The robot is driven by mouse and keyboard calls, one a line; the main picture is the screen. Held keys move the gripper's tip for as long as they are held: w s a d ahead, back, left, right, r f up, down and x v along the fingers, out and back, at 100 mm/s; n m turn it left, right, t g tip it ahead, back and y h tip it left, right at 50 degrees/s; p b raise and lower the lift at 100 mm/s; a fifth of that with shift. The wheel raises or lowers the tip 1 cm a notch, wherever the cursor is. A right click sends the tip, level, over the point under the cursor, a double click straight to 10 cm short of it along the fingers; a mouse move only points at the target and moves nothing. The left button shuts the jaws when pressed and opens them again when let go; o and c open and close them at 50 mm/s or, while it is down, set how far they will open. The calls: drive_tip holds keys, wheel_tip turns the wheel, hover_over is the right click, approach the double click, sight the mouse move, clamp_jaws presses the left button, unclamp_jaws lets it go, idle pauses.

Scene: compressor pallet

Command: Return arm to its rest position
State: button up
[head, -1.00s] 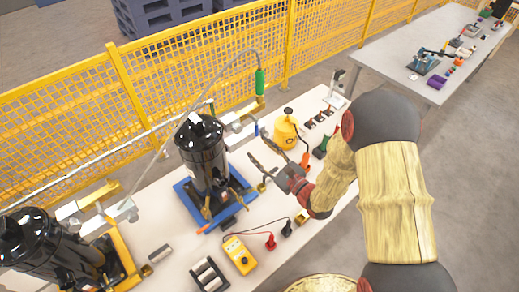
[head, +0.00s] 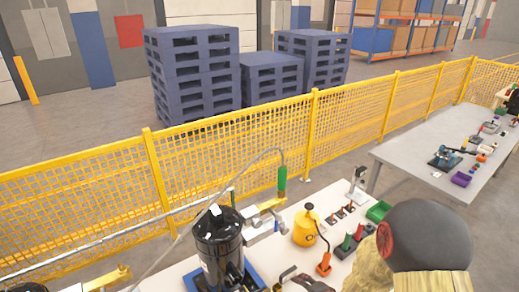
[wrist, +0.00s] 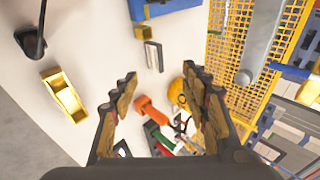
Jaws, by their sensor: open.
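My gripper (wrist: 160,95) is open, with its two fingers spread and nothing between them, in the wrist view. In the head view, my gripper (head: 297,282) shows only in part at the bottom edge, above the white table. My arm rises at the lower right of the head view, with its dark rounded joint and tan sleeve. The lower arm is cut off by the picture edge. The wrist view looks past the fingers at the table, where an orange nozzle (wrist: 150,110) and a yellow spray bottle (wrist: 176,92) lie beyond the fingers.
A black compressor (head: 219,245) on a blue base stands left of my gripper. The yellow bottle (head: 305,229) and a green bin (head: 378,211) stand behind it. A yellow mesh fence (head: 240,150) runs behind the table. A grey table (head: 405,155) stands at right.

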drive_tip(key=s+d+r+n+g+h+b, duration=0.2)
drive_tip(key=s+d+r+n+g, duration=0.15)
drive_tip(key=s+r+n, duration=0.2)
drive_tip(key=s+d+r+n+g+h+b, duration=0.1)
drive_tip(key=s+d+r+n+g+h, duration=0.1)
drive_tip(key=s+d+r+n, duration=0.35)
drive_tip(key=s+a+r+t+b, duration=0.1)
drive_tip(key=s+a+r+b, duration=0.1)
drive_tip(key=s+r, duration=0.4)
drive_tip(key=s+a+r+n+t+y+b, duration=0.1)
drive_tip(key=s+a+r+t+b, duration=0.1)
drive_tip(key=s+r, duration=0.4)
wheel_tip(320, 180, up, 3)
drive_tip(key=shift+a+f+n+b, duration=0.1)
drive_tip(key=shift+a+n+b, duration=0.2)
drive_tip(key=shift+a+b, duration=0.65)
drive_tip(key=shift+w+d, duration=0.1)
drive_tip(key=shift+d, duration=0.05)
drive_tip(key=shift+c, duration=0.6)
